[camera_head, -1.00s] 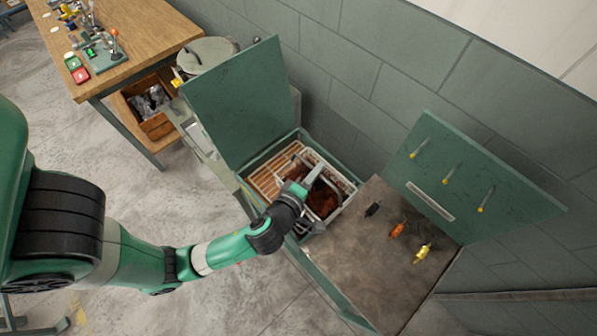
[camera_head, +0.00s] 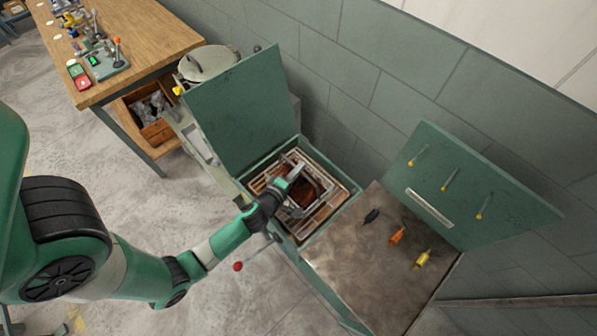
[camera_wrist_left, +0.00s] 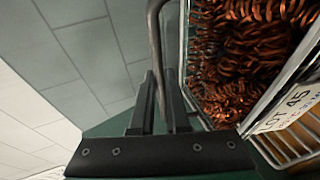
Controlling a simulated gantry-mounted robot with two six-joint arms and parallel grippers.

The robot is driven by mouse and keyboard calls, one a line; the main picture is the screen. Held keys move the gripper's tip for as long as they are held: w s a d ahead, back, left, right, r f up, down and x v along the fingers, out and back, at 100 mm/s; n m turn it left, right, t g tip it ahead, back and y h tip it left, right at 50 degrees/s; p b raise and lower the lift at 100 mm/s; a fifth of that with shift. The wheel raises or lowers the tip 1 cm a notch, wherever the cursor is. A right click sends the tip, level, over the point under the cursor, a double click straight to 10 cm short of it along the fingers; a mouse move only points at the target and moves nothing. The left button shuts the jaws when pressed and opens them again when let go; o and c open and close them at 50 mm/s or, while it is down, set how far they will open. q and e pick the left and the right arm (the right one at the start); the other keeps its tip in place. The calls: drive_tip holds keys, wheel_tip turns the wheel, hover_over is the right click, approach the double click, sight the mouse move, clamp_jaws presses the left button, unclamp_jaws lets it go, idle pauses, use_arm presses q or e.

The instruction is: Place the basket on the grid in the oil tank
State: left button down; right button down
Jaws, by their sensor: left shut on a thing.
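The basket (camera_head: 313,184) is a wire basket full of copper-coloured springs. It is inside the opening of the green oil tank (camera_head: 341,211), over the grid (camera_head: 259,183). Whether it rests on the grid or hangs just above it I cannot tell. My left gripper (camera_head: 296,172) is shut on the basket's handle. In the left wrist view the handle bar (camera_wrist_left: 156,50) runs between the fingers (camera_wrist_left: 158,98), with the springs (camera_wrist_left: 245,60) and a "LOT 45" label (camera_wrist_left: 286,108) to the right. My right gripper is not in view.
The tank's open lid (camera_head: 238,110) stands upright behind the opening. To the right is a metal worktop (camera_head: 365,262) with black, orange and yellow small items, below a green panel with hooks (camera_head: 470,180). A wooden bench (camera_head: 150,50) stands at the upper left.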

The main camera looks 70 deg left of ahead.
use_arm(q)
drive_tip(key=shift+f, duration=0.5)
drive_tip(key=shift+f, duration=0.1)
drive_tip(key=c, duration=0.9)
unclamp_jaws()
drive_tip(key=shift+f, duration=0.1)
drive_tip(key=shift+r, duration=0.25)
drive_tip(key=b+v, duration=0.3)
drive_tip(key=v, duration=0.9)
drive_tip(key=shift+f+b, duration=0.15)
drive_tip(key=shift+b, duration=0.2)
